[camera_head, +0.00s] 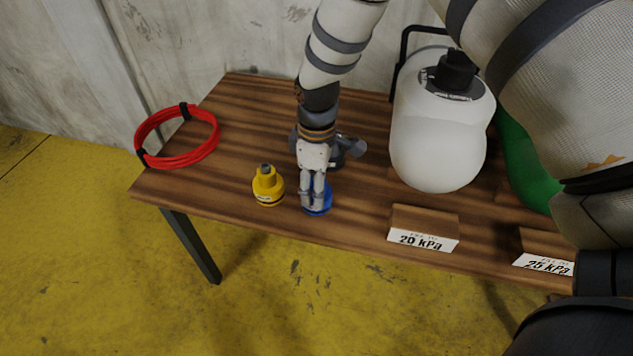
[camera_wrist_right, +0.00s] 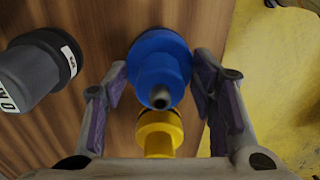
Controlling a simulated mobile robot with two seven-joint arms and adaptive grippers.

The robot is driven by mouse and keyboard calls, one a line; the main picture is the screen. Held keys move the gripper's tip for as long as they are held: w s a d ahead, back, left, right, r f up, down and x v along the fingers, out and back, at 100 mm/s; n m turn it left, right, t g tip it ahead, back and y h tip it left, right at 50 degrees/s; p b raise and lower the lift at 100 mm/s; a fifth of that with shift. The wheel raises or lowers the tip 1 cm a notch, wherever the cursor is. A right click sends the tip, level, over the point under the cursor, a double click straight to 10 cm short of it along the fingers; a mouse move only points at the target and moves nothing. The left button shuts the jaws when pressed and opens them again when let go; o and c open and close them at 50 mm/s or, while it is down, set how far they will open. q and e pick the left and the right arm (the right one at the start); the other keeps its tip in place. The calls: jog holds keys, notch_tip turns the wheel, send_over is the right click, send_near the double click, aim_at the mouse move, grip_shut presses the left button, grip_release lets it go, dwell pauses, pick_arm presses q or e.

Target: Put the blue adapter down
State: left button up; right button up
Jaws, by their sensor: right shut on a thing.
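The blue adapter (camera_head: 319,208) is at the front part of the wooden table, partly hidden by my right gripper (camera_head: 312,192), which points down over it. In the right wrist view the blue adapter (camera_wrist_right: 157,62) is between the two fingers of the right gripper (camera_wrist_right: 160,82), which is shut on it. Its grey nozzle faces the camera. The adapter is upright, its base at or very near the tabletop; I cannot tell whether it touches. My left gripper is not in view.
A yellow adapter (camera_head: 267,186) stands just left of the blue one; a dark grey adapter (camera_head: 350,147) is behind the gripper. A red hose coil (camera_head: 178,157) lies at the table's left. A white canister (camera_head: 437,145), a green object (camera_head: 527,165) and a 20 kPa sign (camera_head: 422,240) are right.

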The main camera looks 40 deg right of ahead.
jog(key=o, duration=1.2)
jog(key=shift+f, duration=0.1)
notch_tip(320, 180, up, 12)
jog(key=shift+r+p, duration=0.2)
jog(key=shift+p, duration=0.7)
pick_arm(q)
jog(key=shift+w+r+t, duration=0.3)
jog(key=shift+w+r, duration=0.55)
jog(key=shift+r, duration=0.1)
